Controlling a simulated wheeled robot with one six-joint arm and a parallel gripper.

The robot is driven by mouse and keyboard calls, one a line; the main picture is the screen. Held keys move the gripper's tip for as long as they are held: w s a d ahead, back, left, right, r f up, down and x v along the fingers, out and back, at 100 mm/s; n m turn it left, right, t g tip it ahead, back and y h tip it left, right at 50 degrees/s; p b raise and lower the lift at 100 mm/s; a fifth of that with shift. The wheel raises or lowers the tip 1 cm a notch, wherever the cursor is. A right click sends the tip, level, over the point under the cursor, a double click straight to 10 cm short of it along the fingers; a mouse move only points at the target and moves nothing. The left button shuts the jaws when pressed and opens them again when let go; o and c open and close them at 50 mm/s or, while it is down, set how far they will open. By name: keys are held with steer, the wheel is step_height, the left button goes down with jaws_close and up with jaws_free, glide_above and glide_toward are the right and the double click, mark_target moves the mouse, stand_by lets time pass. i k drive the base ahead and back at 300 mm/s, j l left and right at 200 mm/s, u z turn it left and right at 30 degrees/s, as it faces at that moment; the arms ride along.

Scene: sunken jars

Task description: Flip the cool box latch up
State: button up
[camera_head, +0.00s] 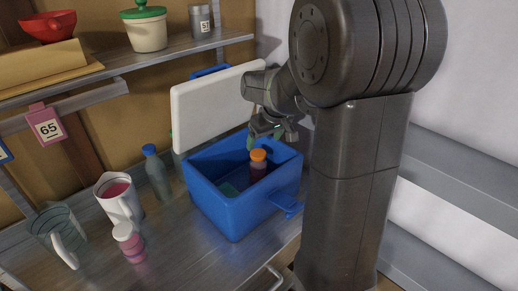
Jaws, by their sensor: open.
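The blue cool box (222,205) stands on the grey worktop with its white lid (215,105) raised at the back. A blue latch (288,207) sticks out from the box's lower right side, lying roughly flat and outward. My gripper (262,138) is open above the back right part of the box, near the lid's right edge and apart from the latch. Inside the box is a dark jar with an orange cap (258,156). The fingertips are small and partly hard to make out. My arm hides what lies right of the box.
A shelf (110,72) above holds a green-lidded pot (145,30) and a red bowl (48,25). Worktop before the box is clear.

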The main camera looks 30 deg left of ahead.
mark_target(287, 203)
steer(key=u, duration=1.5)
